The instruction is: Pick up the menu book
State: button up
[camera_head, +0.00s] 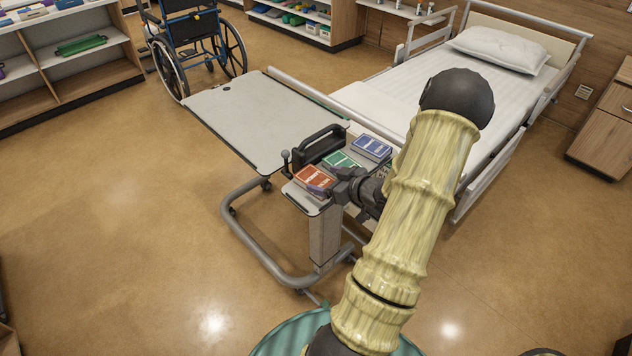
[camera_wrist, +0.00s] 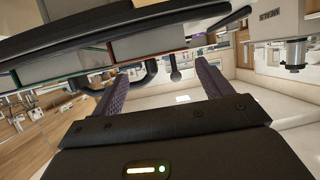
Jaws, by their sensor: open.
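Three thick books lie on the small side shelf (camera_head: 303,201) of the overbed table: a red-orange book (camera_head: 314,178), a green book (camera_head: 341,160) and a blue book (camera_head: 372,147). The lettering is too small to tell for sure which is the menu book. My gripper (camera_head: 340,184) is at the right side of the red-orange book, close to it; whether it touches is unclear. In the wrist view, the open fingers (camera_wrist: 155,90) stand apart with nothing clearly between them. Book edges show close by at the top, one with a green cover (camera_wrist: 150,45). My arm hides part of the shelf.
The overbed tabletop (camera_head: 235,115) is bare. The bed (camera_head: 390,98) lies behind, with its side rail (camera_head: 488,178) to the right. A wheelchair (camera_head: 198,50) stands at the back left.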

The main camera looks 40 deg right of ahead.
aim_at(315, 177)
jog(key=x, duration=0.2)
jog(key=f+x, duration=0.1)
jog(key=x, duration=0.2)
jog(key=shift+d, duration=0.2)
dwell(0.4)
jog(key=c, duration=0.9)
jog(key=shift+o, duration=0.2)
jog(key=shift+r, duration=0.1)
notch_tip(315, 177, up, 10)
jog(key=shift+f+p, duration=0.1)
jog(key=shift+p, duration=0.5)
